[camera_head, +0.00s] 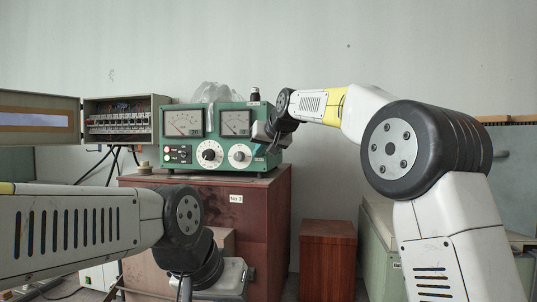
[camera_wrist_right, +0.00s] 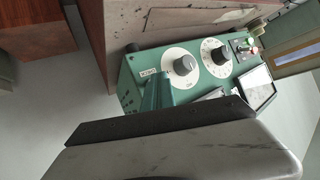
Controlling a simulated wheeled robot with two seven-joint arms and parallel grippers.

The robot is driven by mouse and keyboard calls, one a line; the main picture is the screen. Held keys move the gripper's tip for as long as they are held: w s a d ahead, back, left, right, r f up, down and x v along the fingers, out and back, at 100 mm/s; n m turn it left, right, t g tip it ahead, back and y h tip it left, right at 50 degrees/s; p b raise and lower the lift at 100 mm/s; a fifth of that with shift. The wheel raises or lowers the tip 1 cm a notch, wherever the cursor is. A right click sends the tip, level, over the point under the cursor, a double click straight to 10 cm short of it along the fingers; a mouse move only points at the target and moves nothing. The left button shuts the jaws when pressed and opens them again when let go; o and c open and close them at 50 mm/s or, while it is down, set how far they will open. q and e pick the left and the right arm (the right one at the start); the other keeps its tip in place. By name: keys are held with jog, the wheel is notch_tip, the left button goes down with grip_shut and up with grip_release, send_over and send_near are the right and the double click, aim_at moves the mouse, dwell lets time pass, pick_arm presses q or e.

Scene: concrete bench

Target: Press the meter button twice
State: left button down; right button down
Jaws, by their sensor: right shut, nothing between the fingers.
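The green meter box (camera_head: 222,122) stands on a reddish-brown cabinet, with two gauges and two white dials on its front. A small panel with red and black buttons (camera_head: 178,154) is at its lower left. In the right wrist view the meter (camera_wrist_right: 135,75) appears rotated, with its dials and button panel (camera_wrist_right: 246,46) visible. My right gripper (camera_head: 264,135) is shut and empty at the meter's right front, near the right dial. Whether it touches the meter is unclear. My left gripper (camera_head: 232,278) is low, in front of the cabinet; its fingers are not clear.
An open electrical box (camera_head: 118,120) with wires stands left of the meter. A dark-capped item (camera_head: 255,94) and clear plastic (camera_head: 212,92) are on top of the meter. The reddish-brown cabinet (camera_head: 262,225) bears the meter. A smaller brown box (camera_head: 327,262) stands to its right.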

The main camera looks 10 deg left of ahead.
jog(key=shift+s, duration=0.85)
jog(key=s, duration=0.5)
jog(key=shift+a, duration=0.15)
dwell(2.6)
